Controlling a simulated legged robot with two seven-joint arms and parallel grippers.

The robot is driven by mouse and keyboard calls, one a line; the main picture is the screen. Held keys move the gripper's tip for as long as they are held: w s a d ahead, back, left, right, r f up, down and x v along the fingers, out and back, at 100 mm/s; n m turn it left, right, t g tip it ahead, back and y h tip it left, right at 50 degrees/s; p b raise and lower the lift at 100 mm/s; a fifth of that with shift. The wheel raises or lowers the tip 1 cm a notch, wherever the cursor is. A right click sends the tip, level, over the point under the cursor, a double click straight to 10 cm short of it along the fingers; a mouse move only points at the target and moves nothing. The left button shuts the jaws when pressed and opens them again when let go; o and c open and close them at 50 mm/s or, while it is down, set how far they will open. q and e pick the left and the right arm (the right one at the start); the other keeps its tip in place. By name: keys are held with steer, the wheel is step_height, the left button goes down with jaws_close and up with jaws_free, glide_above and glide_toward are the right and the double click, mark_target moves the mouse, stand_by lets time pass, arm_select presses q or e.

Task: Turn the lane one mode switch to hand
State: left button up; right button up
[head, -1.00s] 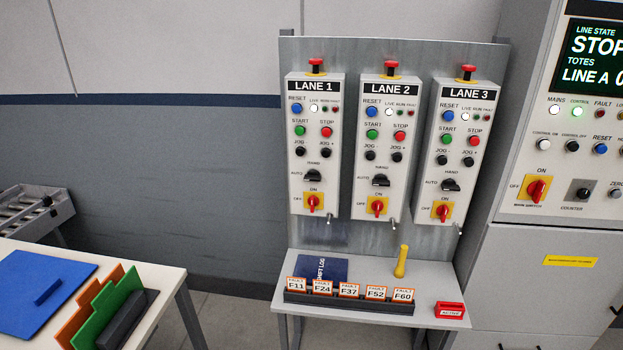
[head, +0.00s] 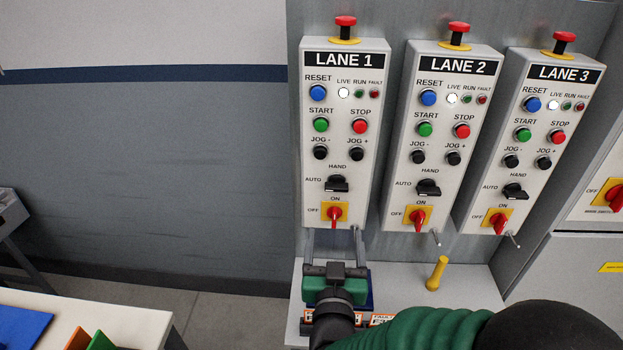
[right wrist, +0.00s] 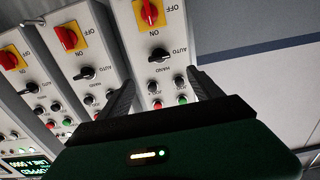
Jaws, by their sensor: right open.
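The LANE 1 mode switch (head: 336,183) is a black knob on the left panel box (head: 314,204), with AUTO printed to its left and HAND above it. Its handle seems to lie sideways, level with AUTO; the exact setting is hard to read. It also shows upside down in the right wrist view (right wrist: 158,56). My right gripper (head: 334,238) is open and empty, its two fingers pointing up just below the LANE 1 box, apart from the switch. In the right wrist view its fingers (right wrist: 162,88) stand either side of the LANE 1 box's button area. My left gripper is out of view.
The red LANE 1 main switch (head: 335,213) sits just under the mode switch. LANE 2 (head: 394,215) and LANE 3 (head: 470,215) boxes stand close on the right. A yellow-handled tool (head: 437,273) stands on the shelf (head: 470,290). The wall (head: 150,160) side is free.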

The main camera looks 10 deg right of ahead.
mark_target(336, 190)
steer(key=p+x, duration=0.1)
steer(key=x, duration=1.3)
steer(key=shift+w+r+p, duration=0.15)
steer(key=shift+p, duration=0.2)
steer(key=shift+w+d, duration=0.4)
steer(key=shift+w, duration=0.1)
steer(key=shift+w+d, duration=0.1)
steer(key=shift+w, duration=0.05)
steer(key=c, duration=1.4)
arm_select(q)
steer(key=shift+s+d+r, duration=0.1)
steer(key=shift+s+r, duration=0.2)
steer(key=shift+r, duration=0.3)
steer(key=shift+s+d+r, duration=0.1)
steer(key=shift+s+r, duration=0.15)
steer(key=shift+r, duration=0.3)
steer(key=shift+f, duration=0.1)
